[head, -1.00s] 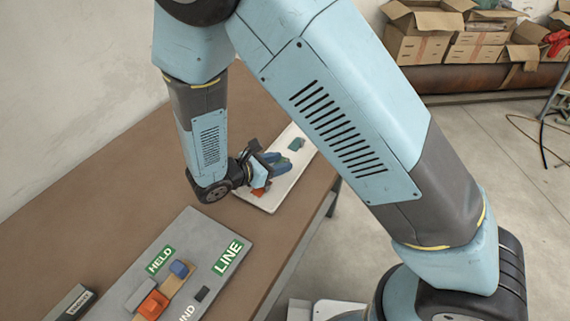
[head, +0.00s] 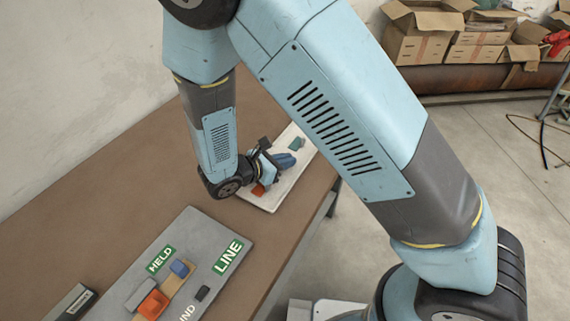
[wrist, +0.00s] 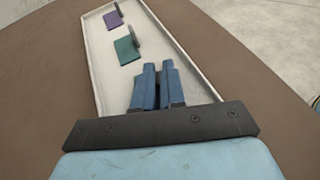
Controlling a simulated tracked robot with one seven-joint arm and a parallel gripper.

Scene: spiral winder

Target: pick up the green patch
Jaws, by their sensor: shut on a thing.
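A dark green-teal patch (wrist: 127,50) with a grey upright tab at its right edge lies on the white tray, beyond my fingertips in the wrist view. It also shows in the head view (head: 296,144). My gripper (wrist: 155,68) has its two blue fingers close together over the near part of the tray. In the head view my gripper (head: 285,161) is low over the tray, between that patch and an orange-red patch (head: 258,190). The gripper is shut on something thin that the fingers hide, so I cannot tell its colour. The fingertips look apart from the green-teal patch.
A purple patch (wrist: 113,19) with a tab lies at the tray's far end. The white tray (wrist: 178,50) has a raised rim and sits near the table edge. A grey board (head: 213,232) with HELD and LINE labels and several blocks is nearer.

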